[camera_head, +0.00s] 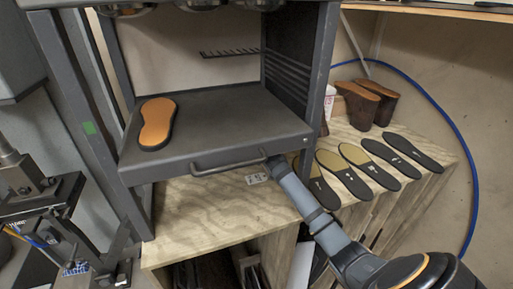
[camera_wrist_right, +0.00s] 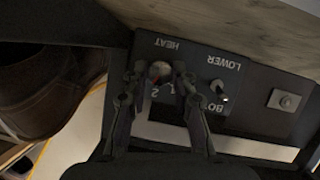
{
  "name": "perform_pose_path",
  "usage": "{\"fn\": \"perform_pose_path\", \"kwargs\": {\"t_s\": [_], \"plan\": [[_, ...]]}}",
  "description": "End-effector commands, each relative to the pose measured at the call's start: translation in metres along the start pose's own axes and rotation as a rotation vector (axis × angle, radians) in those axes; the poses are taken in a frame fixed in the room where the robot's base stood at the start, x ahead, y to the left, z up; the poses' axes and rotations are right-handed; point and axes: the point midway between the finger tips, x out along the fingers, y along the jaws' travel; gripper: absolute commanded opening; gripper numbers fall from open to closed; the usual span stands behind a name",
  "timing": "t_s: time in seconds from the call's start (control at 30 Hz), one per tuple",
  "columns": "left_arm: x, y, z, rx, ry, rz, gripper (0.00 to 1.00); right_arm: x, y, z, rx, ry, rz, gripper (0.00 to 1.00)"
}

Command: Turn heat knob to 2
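The heat knob (camera_wrist_right: 159,70) is a small round knob with a reddish mark, on a dark panel (camera_wrist_right: 255,82) in the right wrist view. The panel shows upside down there, with the label HEAT beside the knob and the digits 1 and 2 on its other side. My right gripper (camera_wrist_right: 160,76) has one finger on each side of the knob, with a small gap visible; it looks open. In the head view my right arm reaches to the machine's front edge, and its gripper is hidden below the shelf.
A toggle switch (camera_wrist_right: 219,90) labelled LOWER sits beside the right finger. The shelf (camera_head: 225,115) with a handle (camera_head: 228,164) carries an orange sole (camera_head: 157,122).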

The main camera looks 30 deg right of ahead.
Motion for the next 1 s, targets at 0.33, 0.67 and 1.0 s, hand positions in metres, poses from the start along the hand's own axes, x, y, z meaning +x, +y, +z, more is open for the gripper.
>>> {"fn": "perform_pose_path", "kwargs": {"t_s": [0.33, 0.67, 1.0], "plan": [[0.002, 0.0, -0.002, 0.0, 0.004, 0.0, 0.36, 0.0, -0.002, 0.001, -0.074, 0.001, 0.029, 0.0], [0.015, 0.001, -0.002, 0.0, 0.006, -0.001, 0.36, 0.001, -0.005, 0.002, -0.435, 0.0, 0.179, 0.0], [0.014, 0.0, -0.002, 0.0, 0.006, -0.001, 0.36, 0.0, -0.004, 0.001, -0.449, -0.001, 0.185, 0.32]]}}
